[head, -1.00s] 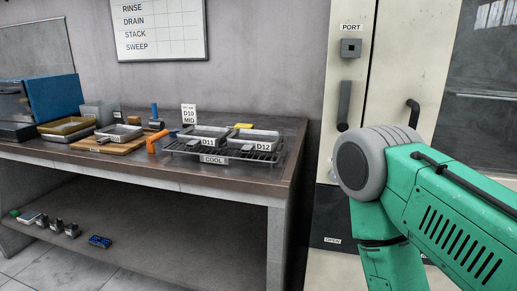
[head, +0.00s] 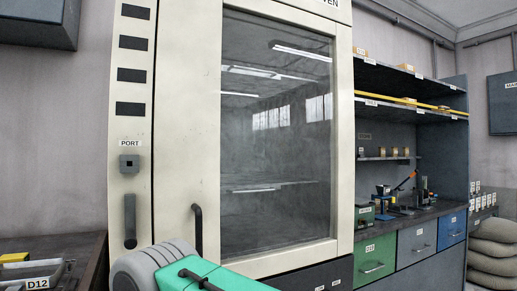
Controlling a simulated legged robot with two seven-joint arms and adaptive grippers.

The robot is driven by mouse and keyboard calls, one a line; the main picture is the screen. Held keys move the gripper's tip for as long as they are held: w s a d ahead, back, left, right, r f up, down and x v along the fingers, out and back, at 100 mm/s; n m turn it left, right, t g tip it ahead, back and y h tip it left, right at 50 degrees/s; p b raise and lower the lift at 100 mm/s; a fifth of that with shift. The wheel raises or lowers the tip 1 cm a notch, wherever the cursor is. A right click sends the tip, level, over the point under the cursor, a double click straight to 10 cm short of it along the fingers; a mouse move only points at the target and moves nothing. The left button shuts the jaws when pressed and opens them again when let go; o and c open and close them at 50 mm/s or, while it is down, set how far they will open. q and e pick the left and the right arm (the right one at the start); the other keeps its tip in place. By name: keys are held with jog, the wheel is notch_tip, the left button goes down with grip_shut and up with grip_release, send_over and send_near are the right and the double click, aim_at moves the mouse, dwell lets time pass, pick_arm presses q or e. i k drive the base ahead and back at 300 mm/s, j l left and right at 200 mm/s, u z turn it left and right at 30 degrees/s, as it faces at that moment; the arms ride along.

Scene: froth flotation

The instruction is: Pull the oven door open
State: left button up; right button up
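The oven (head: 131,70) is a tall cream cabinet in the middle of the head view. Its door (head: 345,130) has a large dark glass window and looks shut. A black bar handle (head: 198,228) stands upright at the door's lower left, its lower end close behind my arm in the picture. A dark lever (head: 129,220) hangs below the PORT socket (head: 129,164) on the left panel. A green and grey arm of mine crosses the bottom of the view in front of the oven. Neither gripper shows.
A bench corner with a rack and tray tagged D12 (head: 38,273) is at the lower left. Right of the oven stand shelves and a counter with green (head: 374,258), grey (head: 416,243) and blue (head: 451,229) drawers. Stacked sacks (head: 495,250) lie at the far right.

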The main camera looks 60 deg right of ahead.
aim_at(186, 179)
jog(key=z, duration=1.95)
